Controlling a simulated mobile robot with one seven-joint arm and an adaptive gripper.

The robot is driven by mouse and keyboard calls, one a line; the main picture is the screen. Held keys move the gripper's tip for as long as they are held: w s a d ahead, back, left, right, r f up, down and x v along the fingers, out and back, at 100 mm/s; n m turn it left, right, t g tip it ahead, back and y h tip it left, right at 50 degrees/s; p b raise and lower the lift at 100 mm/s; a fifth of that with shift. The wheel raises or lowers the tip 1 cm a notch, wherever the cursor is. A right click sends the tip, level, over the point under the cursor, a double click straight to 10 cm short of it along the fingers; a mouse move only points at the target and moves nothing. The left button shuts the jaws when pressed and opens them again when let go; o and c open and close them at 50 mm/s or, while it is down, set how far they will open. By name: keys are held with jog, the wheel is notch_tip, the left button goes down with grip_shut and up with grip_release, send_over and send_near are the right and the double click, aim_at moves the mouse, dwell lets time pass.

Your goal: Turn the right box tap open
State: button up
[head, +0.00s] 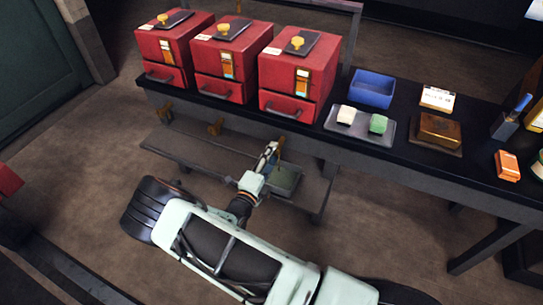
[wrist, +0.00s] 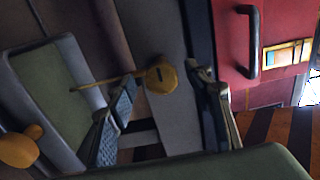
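Three red boxes stand in a row on the black counter. The right box (head: 297,75) has a gold knob on its lid and a drawer in front. My gripper (head: 268,157) is below the counter edge under the right box. In the wrist view my gripper (wrist: 165,82) is open, one finger on each side of a brass tap (wrist: 160,76). The tap has a round body and a thin handle pointing left, which passes by the left fingertip; I cannot tell whether they touch. In the head view my gripper mostly hides this tap.
Brass taps hang under the left box (head: 164,111) and the middle box (head: 215,127). A low shelf (head: 190,156) runs below the counter, with a green-grey tray (head: 285,183) on it near my gripper. A blue bin (head: 372,88) and small items stand right on the counter.

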jog(key=v, duration=1.2)
jog(key=shift+r, duration=0.1)
